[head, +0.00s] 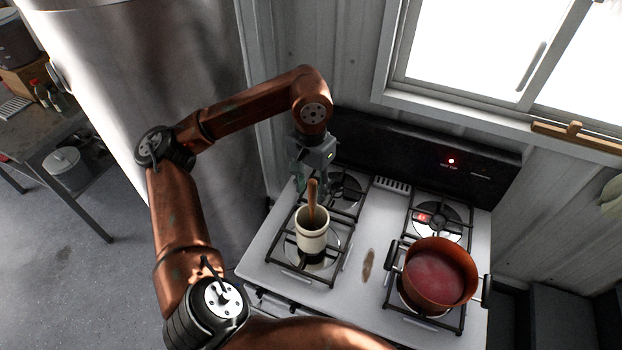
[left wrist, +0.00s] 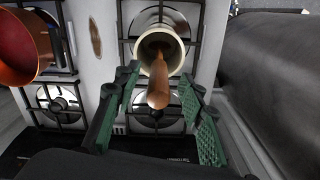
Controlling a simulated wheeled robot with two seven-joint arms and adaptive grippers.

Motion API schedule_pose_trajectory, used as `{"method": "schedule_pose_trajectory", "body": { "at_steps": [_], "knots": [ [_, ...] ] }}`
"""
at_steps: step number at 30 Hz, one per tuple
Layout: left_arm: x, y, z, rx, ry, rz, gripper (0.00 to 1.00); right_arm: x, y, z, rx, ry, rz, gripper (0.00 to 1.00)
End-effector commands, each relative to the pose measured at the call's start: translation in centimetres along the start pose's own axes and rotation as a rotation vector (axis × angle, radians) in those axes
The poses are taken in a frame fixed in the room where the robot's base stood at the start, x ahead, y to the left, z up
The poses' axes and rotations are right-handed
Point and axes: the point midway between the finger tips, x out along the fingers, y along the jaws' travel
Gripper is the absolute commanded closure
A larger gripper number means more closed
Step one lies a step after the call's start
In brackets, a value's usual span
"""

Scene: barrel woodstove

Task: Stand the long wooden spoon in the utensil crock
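The wooden spoon (head: 312,205) stands in the utensil crock (head: 312,243), its brown handle rising steeply out of the mouth. The crock is cream with a dark lower part and sits upright on the front left burner. In the left wrist view the crock (left wrist: 146,45) is at the top, and the spoon handle (left wrist: 158,85) points toward the camera. My left gripper (head: 314,184) is just behind the handle's upper end. Its green-padded fingers (left wrist: 157,84) are spread wide, with the handle end between them and gaps on both sides. The spoon's lower end is hidden inside the crock.
A copper pot (head: 440,272) with red contents sits on the front right burner. A small brown oval thing (head: 368,265) lies between the burners. The stove's black back panel (head: 415,150) stands close behind my gripper. A big metal cylinder (head: 175,90) is at the left.

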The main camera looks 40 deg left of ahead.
Motion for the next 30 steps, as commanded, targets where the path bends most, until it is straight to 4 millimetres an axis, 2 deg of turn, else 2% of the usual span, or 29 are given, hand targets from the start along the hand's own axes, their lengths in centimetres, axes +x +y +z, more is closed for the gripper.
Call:
{"method": "schedule_pose_trajectory", "body": {
  "at_steps": [10,18,24,30],
  "knots": [
    [-5.6,0.0,-0.1,-0.001,0.006,0.0,0.63,0.0,0.0,0.2,0.001,-0.003,0.0,0.51],
    [-9.2,0.0,-0.1,0.0,0.004,0.0,0.63,0.0,0.0,0.2,0.001,-0.003,0.0,0.51],
    [-10.9,0.0,-0.1,0.001,0.003,-0.001,0.63,0.0,0.0,0.2,0.001,-0.003,0.0,0.51],
    [-11.6,0.0,0.0,-0.001,0.0,0.0,0.63,0.0,0.0,0.2,0.001,-0.003,0.0,0.51]
  ]
}}
